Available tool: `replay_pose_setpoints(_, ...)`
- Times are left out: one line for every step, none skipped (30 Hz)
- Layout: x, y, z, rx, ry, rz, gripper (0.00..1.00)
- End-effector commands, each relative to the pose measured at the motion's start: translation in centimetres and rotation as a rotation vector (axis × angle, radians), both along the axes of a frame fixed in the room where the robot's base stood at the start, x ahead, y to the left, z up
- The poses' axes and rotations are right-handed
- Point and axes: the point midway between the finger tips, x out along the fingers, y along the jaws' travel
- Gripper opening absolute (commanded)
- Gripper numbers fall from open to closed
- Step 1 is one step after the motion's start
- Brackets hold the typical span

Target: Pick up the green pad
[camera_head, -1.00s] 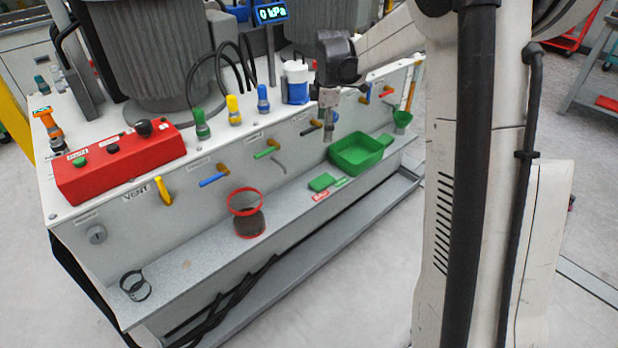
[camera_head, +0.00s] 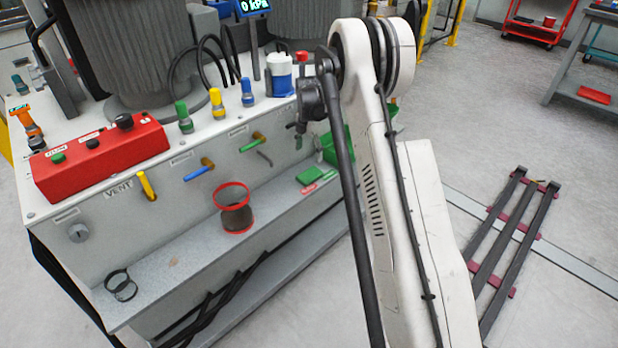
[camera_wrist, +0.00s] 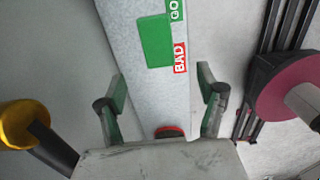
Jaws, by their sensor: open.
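The green pad (camera_head: 310,175) lies flat on the grey ledge at the front of the white bench, beside red and green labels. In the wrist view the pad (camera_wrist: 155,40) is a flat green rectangle beyond my fingertips, left of the red "BAD" label (camera_wrist: 180,57). My gripper (camera_wrist: 162,85) is open and empty, its two dark green fingers spread on either side of the ledge strip. In the head view my gripper (camera_head: 298,140) hangs above the ledge, up and slightly left of the pad, clear of it.
A green tray (camera_head: 330,152) stands just behind the pad, partly hidden by my arm. A red-rimmed cup (camera_head: 234,210) stands left on the ledge (camera_head: 180,255). Valve handles (camera_head: 198,173) stick out from the bench face. The ledge between cup and pad is clear.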

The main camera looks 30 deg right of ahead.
Motion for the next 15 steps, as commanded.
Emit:
replay_pose_setpoints(0.0,0.0,-0.8,0.0,0.0,0.0,0.7)
replay_pose_setpoints(0.0,0.0,-1.2,0.0,0.0,-0.001,0.7)
replay_pose_setpoints(0.0,0.0,-1.9,0.0,0.0,-0.001,0.7)
replay_pose_setpoints(0.0,0.0,-2.4,0.0,0.0,-0.001,0.7)
replay_pose_setpoints(0.0,0.0,-2.9,0.0,0.0,-0.001,0.7)
replay_pose_setpoints(0.0,0.0,-3.6,0.0,0.0,-0.001,0.7)
replay_pose_setpoints(0.0,0.0,-4.1,0.0,0.0,-0.001,0.7)
replay_pose_setpoints(0.0,0.0,-4.6,0.0,0.0,-0.001,0.7)
replay_pose_setpoints(0.0,0.0,-5.2,0.0,0.0,-0.001,0.7)
replay_pose_setpoints(0.0,0.0,-5.5,0.0,0.0,-0.001,0.7)
replay_pose_setpoints(0.0,0.0,-5.7,0.0,0.0,-0.001,0.7)
replay_pose_setpoints(0.0,0.1,-6.0,0.0,0.0,-0.002,0.7)
replay_pose_setpoints(0.0,0.1,-6.1,0.0,0.0,-0.002,0.7)
replay_pose_setpoints(0.0,0.1,-6.2,0.0,0.0,-0.002,0.7)
replay_pose_setpoints(0.1,0.1,-6.4,0.0,-0.001,-0.002,0.7)
